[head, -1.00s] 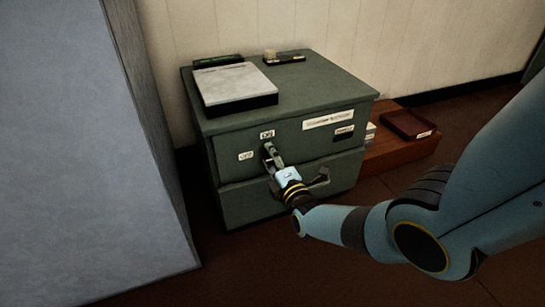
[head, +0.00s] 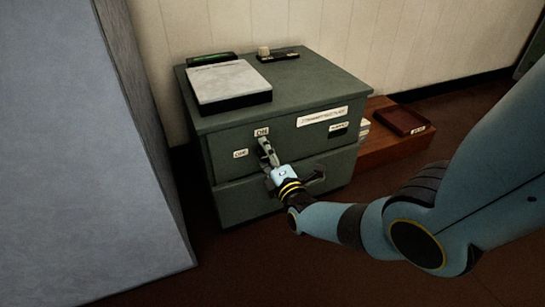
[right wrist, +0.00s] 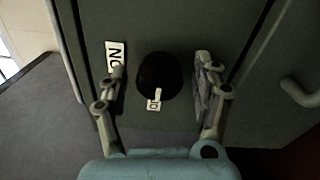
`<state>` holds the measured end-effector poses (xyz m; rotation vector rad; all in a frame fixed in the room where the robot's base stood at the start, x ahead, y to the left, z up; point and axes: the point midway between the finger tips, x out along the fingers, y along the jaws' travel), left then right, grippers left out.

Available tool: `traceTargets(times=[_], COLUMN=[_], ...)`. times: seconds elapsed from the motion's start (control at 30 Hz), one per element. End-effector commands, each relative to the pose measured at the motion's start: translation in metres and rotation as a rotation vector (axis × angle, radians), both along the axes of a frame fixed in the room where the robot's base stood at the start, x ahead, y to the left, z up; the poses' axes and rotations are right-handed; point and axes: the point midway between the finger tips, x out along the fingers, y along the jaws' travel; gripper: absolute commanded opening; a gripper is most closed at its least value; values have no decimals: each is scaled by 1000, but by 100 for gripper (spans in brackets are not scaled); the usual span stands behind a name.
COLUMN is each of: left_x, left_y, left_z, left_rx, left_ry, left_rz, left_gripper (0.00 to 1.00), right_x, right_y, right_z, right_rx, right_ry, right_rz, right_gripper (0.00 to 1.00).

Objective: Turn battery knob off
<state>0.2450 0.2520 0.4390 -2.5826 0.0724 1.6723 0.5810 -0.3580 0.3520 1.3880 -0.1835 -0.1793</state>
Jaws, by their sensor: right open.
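The black battery knob (right wrist: 159,72) is on the dark green cabinet front (right wrist: 260,110). In the head view my gripper hides it. My right gripper (right wrist: 160,69) is open, with one finger on each side of the knob. I cannot tell whether either finger touches it. The right gripper (head: 266,150) also shows in the head view against the upper drawer. The ON label (head: 261,132) is above it and the OFF label (head: 240,153) to its left. In the wrist view the ON label (right wrist: 115,56) is beside the left finger. My left gripper is not in view.
A grey-topped device (head: 230,84) and a small dark item (head: 279,54) lie on the cabinet. A drawer handle (head: 316,180) is close to my right gripper. A large grey-blue block (head: 90,150) stands left. A reddish-brown box (head: 385,148) is right of the cabinet.

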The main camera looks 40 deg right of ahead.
Motion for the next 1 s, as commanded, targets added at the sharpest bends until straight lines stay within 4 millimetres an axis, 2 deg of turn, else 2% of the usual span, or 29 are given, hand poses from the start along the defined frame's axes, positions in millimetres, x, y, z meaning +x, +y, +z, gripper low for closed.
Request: traceTargets(times=[0.17, 0.3, 0.5, 0.7, 1.0], left_x=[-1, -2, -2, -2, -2], left_y=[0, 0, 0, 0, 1], left_z=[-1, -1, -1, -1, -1], left_rx=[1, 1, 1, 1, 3], left_ry=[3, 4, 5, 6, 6], left_rz=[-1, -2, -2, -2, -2], left_gripper=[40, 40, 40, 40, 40], right_x=[-25, -58, -96, -113, -115], right_y=[6, 14, 23, 28, 28], right_z=[-2, -3, -4, -3, -4], right_rx=[2, 1, 1, 0, 1], right_ry=[3, 5, 5, 2, 3], right_rz=[0, 1, 0, 0, 0], right_gripper=[66, 66, 66, 66, 66])
